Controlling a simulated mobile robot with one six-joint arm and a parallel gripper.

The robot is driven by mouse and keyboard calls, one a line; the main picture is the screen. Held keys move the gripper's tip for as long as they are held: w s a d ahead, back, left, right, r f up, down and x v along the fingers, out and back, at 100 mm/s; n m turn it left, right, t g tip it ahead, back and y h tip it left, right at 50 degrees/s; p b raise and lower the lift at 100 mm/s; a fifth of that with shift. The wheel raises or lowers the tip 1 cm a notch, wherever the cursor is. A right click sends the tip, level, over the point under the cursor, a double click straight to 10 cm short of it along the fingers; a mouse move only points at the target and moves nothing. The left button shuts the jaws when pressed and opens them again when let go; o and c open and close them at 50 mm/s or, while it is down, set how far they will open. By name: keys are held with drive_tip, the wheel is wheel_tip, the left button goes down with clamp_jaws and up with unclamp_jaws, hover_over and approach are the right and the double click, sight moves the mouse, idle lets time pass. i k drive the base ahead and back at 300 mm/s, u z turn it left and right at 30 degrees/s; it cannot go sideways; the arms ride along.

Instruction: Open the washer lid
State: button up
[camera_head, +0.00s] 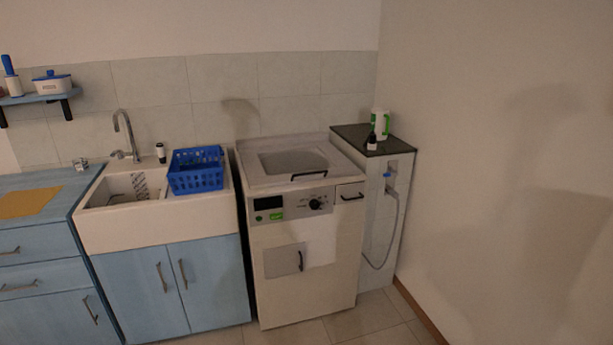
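A white top-loading washer (283,250) stands between the sink cabinet and a narrow tiled ledge. Its lid (262,178) lies flat on top and looks closed, with a greyish window panel (293,160) in it. A dark handle (309,175) sits at the lid's front edge, right of the middle. The front panel has a dark display, a green label and a round knob (315,204). My gripper is not in view.
A blue basket (196,171) stands on the sink's (140,218) drainer, close to the washer's left side. A dark-topped ledge (361,138) with a bottle (371,141) and a green-and-white container (381,122) adjoins the right side. A hose (393,225) hangs there. Tiled floor shows in front.

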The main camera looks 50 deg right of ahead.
sight(257, 178)
drive_tip(key=z, duration=0.05)
drive_tip(key=i, duration=1)
drive_tip(key=u, duration=0.05)
